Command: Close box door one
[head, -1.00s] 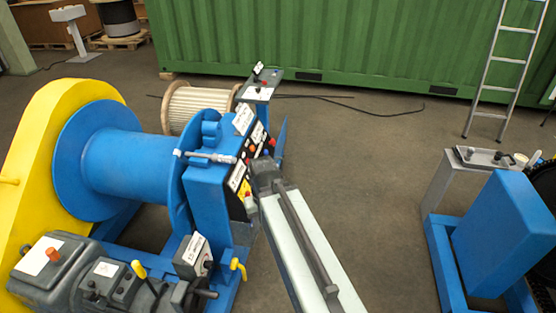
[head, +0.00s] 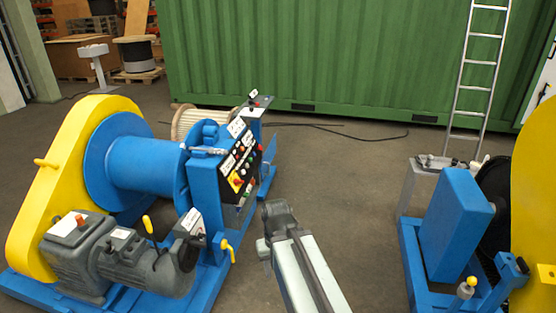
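No box door can be made out clearly. The blue control box (head: 204,180) stands at the right side of the blue drum machine, with a black slanted panel (head: 241,166) of buttons, white labels and a yellow-and-red switch. A small grey box with a white label (head: 189,222) sits lower on the machine's front. My arm reaches up from the bottom middle, and its dark grey end, my gripper (head: 277,211), is to the right of the control box, apart from it in the picture. Its fingers cannot be made out, nor whether it holds anything.
The blue drum (head: 140,163) with yellow guard (head: 38,205) and grey motor (head: 85,255) fills the left. Another blue machine (head: 450,225) with a yellow part stands right. A green container (head: 330,60), ladder (head: 475,75) and floor cable (head: 350,137) are behind. Open floor lies between the machines.

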